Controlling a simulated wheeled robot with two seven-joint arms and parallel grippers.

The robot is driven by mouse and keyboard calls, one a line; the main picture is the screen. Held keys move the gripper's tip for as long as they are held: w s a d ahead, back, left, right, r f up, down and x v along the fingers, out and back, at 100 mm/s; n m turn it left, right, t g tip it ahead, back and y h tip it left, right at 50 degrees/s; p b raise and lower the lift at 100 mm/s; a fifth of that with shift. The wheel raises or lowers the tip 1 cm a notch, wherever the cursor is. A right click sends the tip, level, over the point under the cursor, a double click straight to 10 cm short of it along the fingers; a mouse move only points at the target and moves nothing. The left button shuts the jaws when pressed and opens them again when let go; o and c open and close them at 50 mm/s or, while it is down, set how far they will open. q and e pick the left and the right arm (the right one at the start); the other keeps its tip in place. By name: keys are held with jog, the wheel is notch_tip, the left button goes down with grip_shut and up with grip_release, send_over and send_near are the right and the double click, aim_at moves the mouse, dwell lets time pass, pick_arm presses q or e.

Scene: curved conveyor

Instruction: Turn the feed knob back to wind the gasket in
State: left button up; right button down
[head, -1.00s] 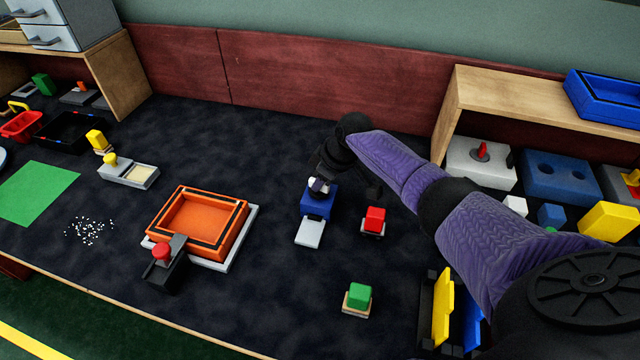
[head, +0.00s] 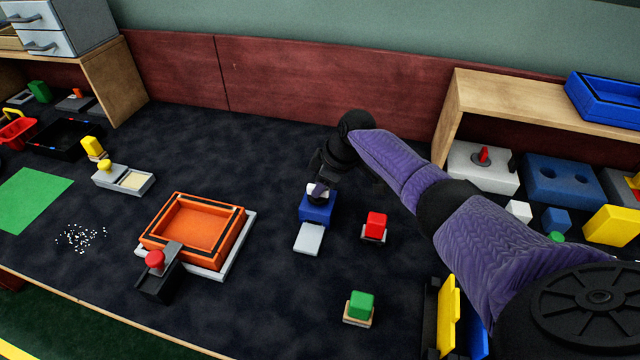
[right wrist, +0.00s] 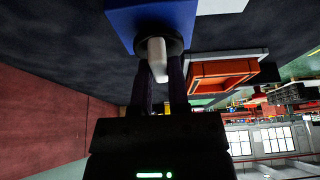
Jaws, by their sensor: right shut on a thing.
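A small blue box (head: 318,212) stands on the dark table near the middle. A white knob (head: 314,189) with a dark base sits on it, partly hidden by my right gripper (head: 319,184). In the right wrist view, the knob's white grip (right wrist: 157,58) lies between the two dark fingers of my right gripper (right wrist: 160,82), which is shut on it. The blue box (right wrist: 150,18) is above it there. A flat light-grey piece (head: 309,238) lies at the box's front; I cannot tell whether it is the gasket. My left gripper is out of view.
A red block (head: 375,224) and a green block (head: 361,304) stand right of the blue box. An orange tray (head: 194,227) with a red-knobbed black device (head: 158,275) is to the left. A wooden shelf (head: 540,104) stands at the right. Table behind the box is clear.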

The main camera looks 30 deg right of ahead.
jog(key=c, duration=0.7)
grip_release()
jog(key=shift+o, duration=0.5)
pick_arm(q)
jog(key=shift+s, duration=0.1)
pick_arm(e)
jog(key=shift+r, duration=0.35)
jog(key=p+v, duration=0.3)
jog(key=v, duration=0.1)
jog(key=shift+r, duration=0.15)
pick_arm(q)
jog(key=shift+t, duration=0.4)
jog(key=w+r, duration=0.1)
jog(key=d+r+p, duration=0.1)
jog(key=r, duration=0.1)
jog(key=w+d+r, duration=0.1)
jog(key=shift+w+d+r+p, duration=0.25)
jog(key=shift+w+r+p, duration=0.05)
jog(key=shift+p, duration=0.1)
pick_arm(e)
jog(key=v, duration=0.5)
jog(key=shift+s+d, duration=0.1)
jog(key=shift+s, duration=0.05)
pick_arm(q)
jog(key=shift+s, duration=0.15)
